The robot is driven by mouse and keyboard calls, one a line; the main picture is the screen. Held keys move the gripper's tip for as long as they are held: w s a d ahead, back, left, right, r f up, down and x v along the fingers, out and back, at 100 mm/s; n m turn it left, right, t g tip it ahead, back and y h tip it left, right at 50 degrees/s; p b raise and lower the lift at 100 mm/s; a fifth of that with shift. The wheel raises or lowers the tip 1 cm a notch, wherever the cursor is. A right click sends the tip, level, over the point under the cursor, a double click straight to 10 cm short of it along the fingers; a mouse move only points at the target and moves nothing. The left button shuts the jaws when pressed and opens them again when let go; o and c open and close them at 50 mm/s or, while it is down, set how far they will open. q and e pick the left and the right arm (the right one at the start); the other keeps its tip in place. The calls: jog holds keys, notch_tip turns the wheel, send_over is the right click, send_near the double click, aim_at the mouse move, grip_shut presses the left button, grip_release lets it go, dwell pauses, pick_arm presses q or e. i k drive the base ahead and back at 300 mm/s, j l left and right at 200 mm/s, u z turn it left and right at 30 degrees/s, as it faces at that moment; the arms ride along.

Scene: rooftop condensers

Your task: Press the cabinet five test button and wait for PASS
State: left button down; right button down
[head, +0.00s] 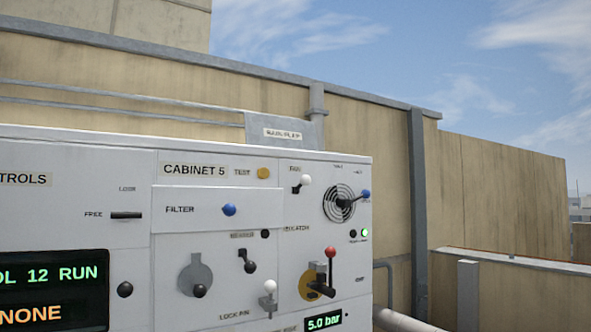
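The cabinet five panel (260,215) is a white control face in the head view, with a "CABINET 5" label (194,169) at its upper left. The test button (263,173) is a small round amber-yellow knob right of the word "TEST". Nothing covers it. A green lamp (364,233) glows at the right of the panel. I see no PASS text. The dark display (53,290) at lower left reads "OL 12 RUN" and "NONE", cut off at the frame's left edge. Neither of my grippers shows in this view.
Close to the button are a blue filter knob (229,209), a white-knobbed fan lever (304,181), and a round fan grille (340,203) with a blue-tipped lever. A red-topped lever (331,253) sits lower right. A tan wall (370,150) stands behind.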

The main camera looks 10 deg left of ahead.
aim_at(263, 172)
jog(key=i+l, duration=0.2)
jog(key=l, duration=0.15)
jog(key=i+l+u, duration=0.1)
jog(key=i+l, duration=0.35)
jog(key=l, duration=0.3)
jog(key=i+l+u, duration=0.1)
jog(key=l, duration=0.25)
jog(key=i, duration=0.1)
